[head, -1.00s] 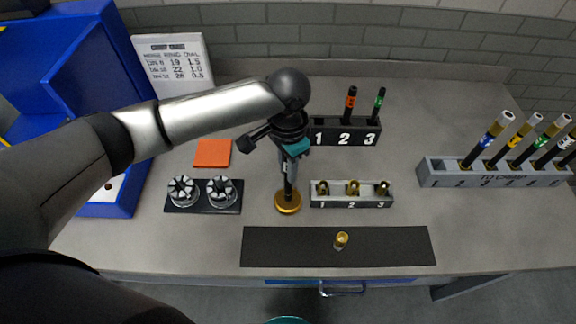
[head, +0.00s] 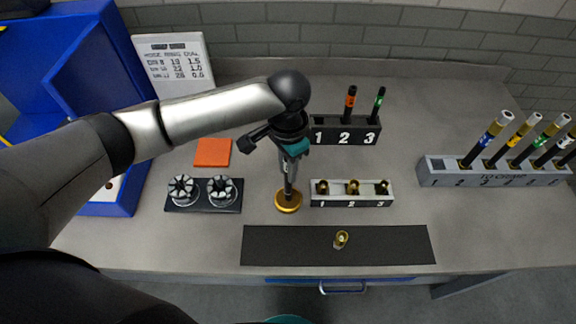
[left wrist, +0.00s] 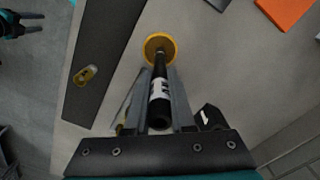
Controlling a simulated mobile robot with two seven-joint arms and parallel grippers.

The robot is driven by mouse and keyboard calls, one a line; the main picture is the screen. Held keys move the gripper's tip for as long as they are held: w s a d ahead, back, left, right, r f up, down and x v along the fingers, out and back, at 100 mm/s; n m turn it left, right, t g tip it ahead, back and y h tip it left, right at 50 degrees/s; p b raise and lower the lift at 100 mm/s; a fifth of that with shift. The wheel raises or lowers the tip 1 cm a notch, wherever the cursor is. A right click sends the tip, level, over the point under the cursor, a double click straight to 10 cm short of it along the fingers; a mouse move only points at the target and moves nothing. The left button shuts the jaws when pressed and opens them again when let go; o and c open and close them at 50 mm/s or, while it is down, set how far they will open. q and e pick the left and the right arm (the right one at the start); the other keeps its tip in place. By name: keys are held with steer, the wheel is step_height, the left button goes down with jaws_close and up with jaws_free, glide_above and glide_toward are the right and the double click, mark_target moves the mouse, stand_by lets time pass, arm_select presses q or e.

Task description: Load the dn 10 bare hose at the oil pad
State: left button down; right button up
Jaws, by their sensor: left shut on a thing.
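My left gripper (head: 289,165) is shut on a black hose (left wrist: 160,95) with a white label, standing over the gold round oil pad (head: 288,203). In the left wrist view the hose lies between the two grey fingers and its far end meets the oil pad (left wrist: 160,46). I cannot tell whether it presses on the pad or only just touches it. My right gripper (left wrist: 32,22) shows at the top left of the left wrist view, with its two fingers apart and nothing between them.
A numbered black rack (head: 344,137) holds an orange-banded and a green-banded hose. A grey block (head: 352,201) holds brass fittings. A long rack (head: 492,178) of banded hoses is at right. Two round dies (head: 202,192) are at left.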

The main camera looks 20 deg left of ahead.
arm_select(q)
steer(key=shift+s+f+p, duration=0.15)
steer(key=shift+f+p, duration=0.05)
steer(key=shift+p, duration=0.2)
stand_by(1.4)
step_height(320, 180, up, 5)
steer(key=p, duration=0.6)
steer(key=shift+r, duration=0.1)
steer(key=shift+w+r, duration=0.2)
steer(key=shift+r, duration=0.85)
